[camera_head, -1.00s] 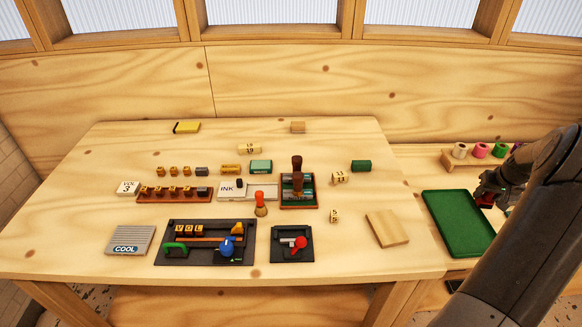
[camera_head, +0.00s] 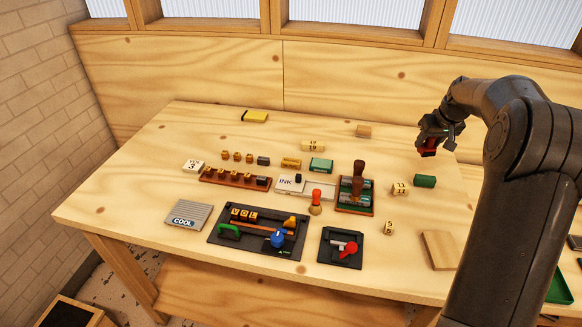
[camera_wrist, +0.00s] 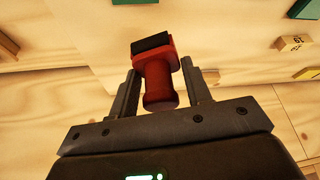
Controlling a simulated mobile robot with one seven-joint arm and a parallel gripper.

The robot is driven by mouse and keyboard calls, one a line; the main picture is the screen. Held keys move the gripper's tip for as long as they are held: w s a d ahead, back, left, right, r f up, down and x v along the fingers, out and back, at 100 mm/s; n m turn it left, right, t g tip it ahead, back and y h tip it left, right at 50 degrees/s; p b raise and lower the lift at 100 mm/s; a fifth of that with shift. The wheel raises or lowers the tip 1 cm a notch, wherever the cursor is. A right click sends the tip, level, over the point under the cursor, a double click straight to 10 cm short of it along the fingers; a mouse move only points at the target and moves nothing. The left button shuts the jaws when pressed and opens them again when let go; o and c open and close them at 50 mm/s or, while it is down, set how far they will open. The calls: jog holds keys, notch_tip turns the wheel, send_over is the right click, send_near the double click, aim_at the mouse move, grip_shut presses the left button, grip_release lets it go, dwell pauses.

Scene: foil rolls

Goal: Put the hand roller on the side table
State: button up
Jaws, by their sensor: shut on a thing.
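My gripper (camera_head: 433,139) is shut on a red-handled thing (camera_head: 428,149) with a black end, held above the far right part of the main table. In the wrist view, the red handle (camera_wrist: 158,88) sits between both fingers (camera_wrist: 160,72), its dark block-like end pointing away from the palm. I cannot tell whether that end is a roller or a stamp pad. Another red-and-grey tool (camera_head: 346,248) lies in a small black tray (camera_head: 328,260) near the main table's front edge. The side table at the lower right is mostly hidden by my arm or out of frame.
The main table (camera_head: 130,200) carries stamp blocks, an ink pad (camera_head: 289,184), a rack with dark-handled stamps (camera_head: 357,183) and a large black tray (camera_head: 215,247). A green block (camera_head: 424,181) is below the gripper. A green tray (camera_head: 559,289) shows at the right edge.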

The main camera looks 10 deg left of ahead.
jog(key=shift+w+a+r, duration=0.1)
jog(key=shift+a+r, duration=0.15)
jog(key=shift+a, duration=0.65)
jog(key=w+a+f, duration=0.1)
jog(key=a+f, duration=0.1)
jog(key=a, duration=0.1)
jog(key=w+a+f, duration=0.2)
jog(key=a, duration=0.1)
jog(key=w+a+f, duration=0.2)
jog(key=a+f, duration=0.1)
jog(key=a, duration=0.1)
jog(key=shift+w, duration=0.25)
jog(key=shift+f, duration=2)
jog(key=shift+f, duration=0.1)
jog(key=o, duration=1.1)
jog(key=shift+c, duration=0.2)
